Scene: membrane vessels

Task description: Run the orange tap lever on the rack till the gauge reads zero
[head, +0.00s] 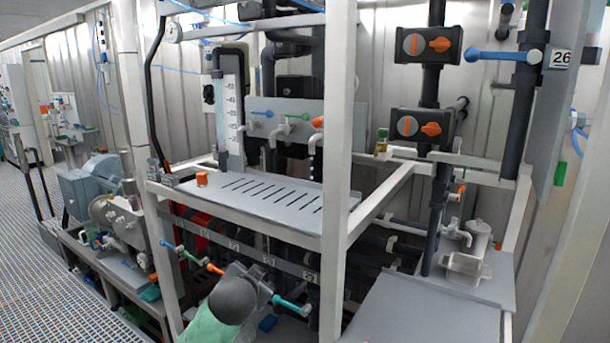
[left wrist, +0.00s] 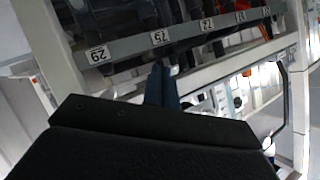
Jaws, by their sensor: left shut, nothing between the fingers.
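An orange tap lever (head: 317,122) sits at the right end of a grey panel (head: 285,108) on the rack, beside a blue lever (head: 262,114) and a green lever (head: 297,116). The gauge, an upright tube with a numbered scale (head: 230,112), stands left of the panel; its level is too small to read. Another orange lever (head: 215,269) shows on the lower front rail. My left gripper (head: 264,287) is low in front of that rail, well below the upper orange lever. Its dark blue fingers (left wrist: 161,86) are shut and empty in the left wrist view. My right gripper is out of view.
A slotted grey shelf (head: 255,198) lies below the panel. A white post (head: 338,150) stands close right of the upper orange lever. The lower rail (head: 232,243) carries number labels; a teal lever (head: 292,305) sticks out near my gripper.

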